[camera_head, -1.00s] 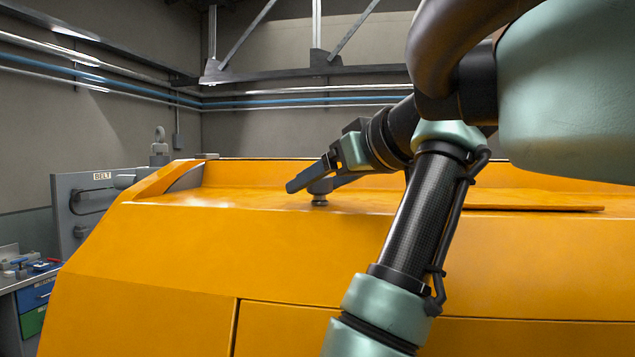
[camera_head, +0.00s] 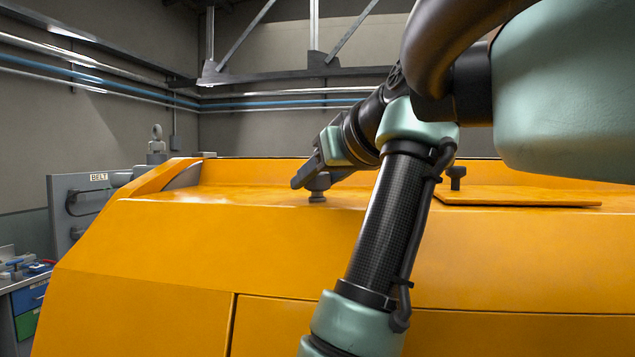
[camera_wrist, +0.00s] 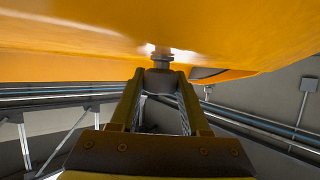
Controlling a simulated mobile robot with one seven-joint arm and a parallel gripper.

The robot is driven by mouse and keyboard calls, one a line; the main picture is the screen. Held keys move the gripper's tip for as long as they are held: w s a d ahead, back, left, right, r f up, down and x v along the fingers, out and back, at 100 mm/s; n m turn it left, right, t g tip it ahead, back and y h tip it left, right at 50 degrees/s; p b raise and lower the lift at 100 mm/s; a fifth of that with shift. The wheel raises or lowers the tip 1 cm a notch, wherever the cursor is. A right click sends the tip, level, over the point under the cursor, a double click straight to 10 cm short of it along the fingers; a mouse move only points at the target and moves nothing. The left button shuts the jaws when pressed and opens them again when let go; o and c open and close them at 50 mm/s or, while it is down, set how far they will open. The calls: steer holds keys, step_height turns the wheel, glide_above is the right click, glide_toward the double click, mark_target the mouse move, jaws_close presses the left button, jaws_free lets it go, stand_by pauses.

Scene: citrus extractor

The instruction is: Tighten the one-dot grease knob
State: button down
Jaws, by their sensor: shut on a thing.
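A dark grease knob (camera_head: 318,182) stands on a short metal stem on top of the orange machine (camera_head: 180,240). In the wrist view the knob (camera_wrist: 160,82) sits between the two fingers of my gripper (camera_wrist: 160,88), with its stem running up to the orange surface. My gripper (camera_head: 308,177) is shut on this knob in the head view, reaching in from the right. No dot mark shows on the knob, so I cannot tell which one it is. A second dark knob (camera_head: 456,176) stands further right, beyond my arm.
A thin orange plate (camera_head: 515,198) lies on the machine top at the right. A grey panel labelled BELT (camera_head: 92,200) stands at the left, and a bench with blue and green drawers (camera_head: 28,310) is at the lower left. The machine top left of the knob is clear.

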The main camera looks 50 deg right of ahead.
steer(key=m+g+h, duration=0.2)
steer(key=m+h, duration=0.1)
steer(key=shift+r+m+h+p, duration=0.1)
steer(key=shift+m+h+p, duration=0.2)
steer(key=shift+m+g+h+p, duration=0.35)
steer(key=shift+m+g+h, duration=0.35)
steer(key=shift+m+g, duration=0.15)
steer(key=shift+c, duration=1.9)
jaws_free()
steer(key=b+v, duration=0.5)
steer(key=v, duration=0.8)
steer(key=shift+w, duration=0.2)
